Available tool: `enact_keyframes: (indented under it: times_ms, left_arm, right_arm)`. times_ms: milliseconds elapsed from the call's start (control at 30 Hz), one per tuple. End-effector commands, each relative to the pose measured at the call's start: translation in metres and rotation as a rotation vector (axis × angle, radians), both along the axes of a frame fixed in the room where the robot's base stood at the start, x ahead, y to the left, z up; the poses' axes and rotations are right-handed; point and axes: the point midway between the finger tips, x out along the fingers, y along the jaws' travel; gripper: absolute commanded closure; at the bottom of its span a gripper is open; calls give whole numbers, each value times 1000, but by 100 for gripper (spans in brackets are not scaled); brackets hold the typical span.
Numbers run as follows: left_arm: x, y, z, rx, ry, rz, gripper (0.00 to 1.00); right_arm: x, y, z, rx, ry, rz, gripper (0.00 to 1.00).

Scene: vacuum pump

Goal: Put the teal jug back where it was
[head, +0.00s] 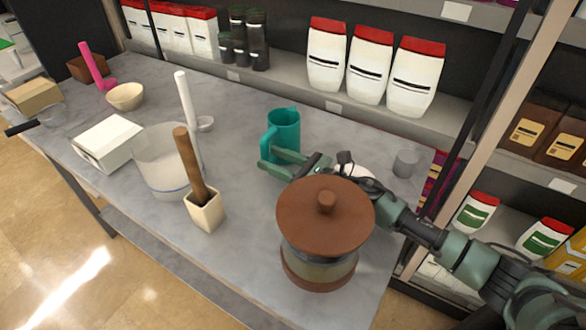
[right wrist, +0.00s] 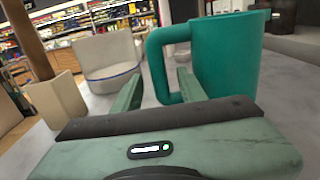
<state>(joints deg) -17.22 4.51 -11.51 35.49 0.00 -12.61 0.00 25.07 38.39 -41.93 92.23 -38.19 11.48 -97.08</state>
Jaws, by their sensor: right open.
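The teal jug (head: 285,128) stands upright on the grey table (head: 240,215), near its back edge, with its handle on the left side. In the right wrist view the jug (right wrist: 228,55) fills the right part of the picture. My right gripper (head: 272,163) is low at the front of the jug. Its fingers are apart, and in the right wrist view (right wrist: 160,85) the handle shows between them. No grip on the handle is visible. My left gripper is not in view.
A large jar with a brown lid (head: 325,212) stands close in front of my right arm. A small grey cup (head: 405,163) stands at right.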

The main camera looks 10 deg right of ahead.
Motion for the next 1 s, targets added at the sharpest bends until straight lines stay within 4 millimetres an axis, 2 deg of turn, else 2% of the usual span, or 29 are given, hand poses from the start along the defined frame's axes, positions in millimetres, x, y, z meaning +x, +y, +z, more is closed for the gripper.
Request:
enact_keyframes:
  times_ms: [33,200,400,900,1000]
  left_arm:
    - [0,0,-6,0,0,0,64]
    - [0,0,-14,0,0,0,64]
    - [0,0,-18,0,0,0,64]
    - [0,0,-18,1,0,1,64]
    - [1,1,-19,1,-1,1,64]
  right_arm:
    - [-10,-9,-4,-3,1,0,59]
    - [-32,-31,-4,-1,2,0,59]
    - [-45,-44,-1,0,0,0,59]
    - [-47,-46,1,1,-1,0,59]
    - [-44,-52,1,15,10,-13,59]
